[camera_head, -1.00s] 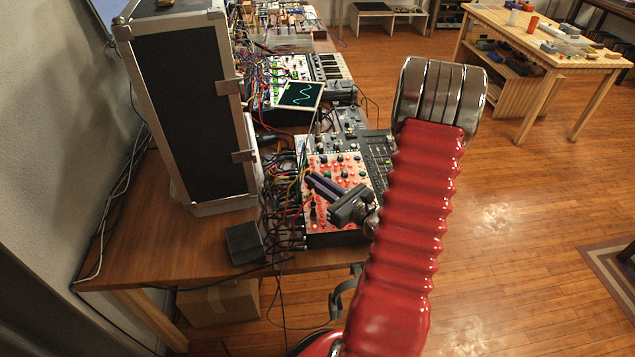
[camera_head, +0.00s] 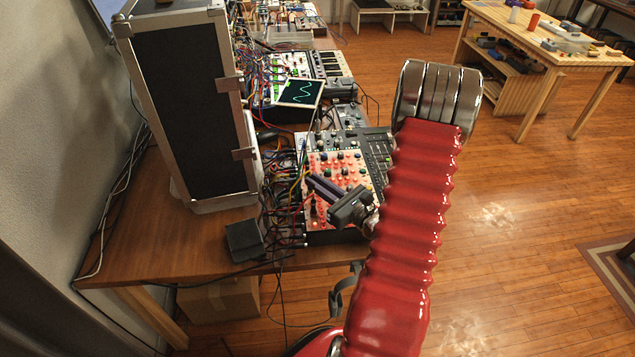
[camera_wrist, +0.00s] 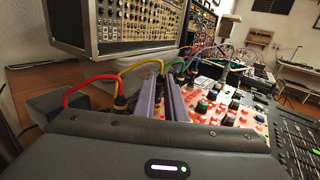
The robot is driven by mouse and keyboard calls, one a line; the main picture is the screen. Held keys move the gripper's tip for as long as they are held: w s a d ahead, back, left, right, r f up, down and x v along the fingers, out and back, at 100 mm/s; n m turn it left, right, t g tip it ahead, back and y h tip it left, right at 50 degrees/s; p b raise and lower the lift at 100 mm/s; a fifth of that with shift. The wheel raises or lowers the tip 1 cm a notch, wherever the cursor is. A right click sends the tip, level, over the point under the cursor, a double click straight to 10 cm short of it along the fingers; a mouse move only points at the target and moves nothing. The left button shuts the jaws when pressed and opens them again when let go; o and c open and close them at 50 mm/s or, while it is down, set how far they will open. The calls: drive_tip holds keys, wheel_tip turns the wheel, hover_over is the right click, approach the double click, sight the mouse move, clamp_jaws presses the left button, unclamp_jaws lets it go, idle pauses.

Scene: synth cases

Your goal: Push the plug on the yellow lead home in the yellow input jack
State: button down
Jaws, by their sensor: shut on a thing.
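My gripper (camera_head: 310,181) reaches over the red-and-white synth panel (camera_head: 350,160) from the right. In the wrist view my gripper (camera_wrist: 164,84) has its two purple fingers close together, shut on the end of the yellow lead (camera_wrist: 140,66). The lead arches from the left and drops between the fingers. Its plug is mostly hidden by the fingers. The yellow input jack is hidden too, so I cannot tell how deep the plug sits.
A red lead (camera_wrist: 80,84) runs to a dark plug (camera_wrist: 120,101) just left of the fingers. Several other cables crowd the panel's left side, by a tall black case (camera_head: 185,110). A small black box (camera_head: 244,241) lies near the table's front edge. Knobs (camera_wrist: 203,105) stand close right of the fingers.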

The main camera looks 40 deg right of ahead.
drive_tip(key=shift+f, duration=0.4)
drive_tip(key=c, duration=1.7)
unclamp_jaws()
drive_tip(key=shift+c, duration=0.2)
drive_tip(key=shift+s, duration=0.15)
drive_tip(key=shift+s+d, duration=0.2)
drive_tip(key=shift+s, duration=3.2)
drive_tip(key=shift+s+d, duration=0.15)
drive_tip(key=shift+s, duration=3.2)
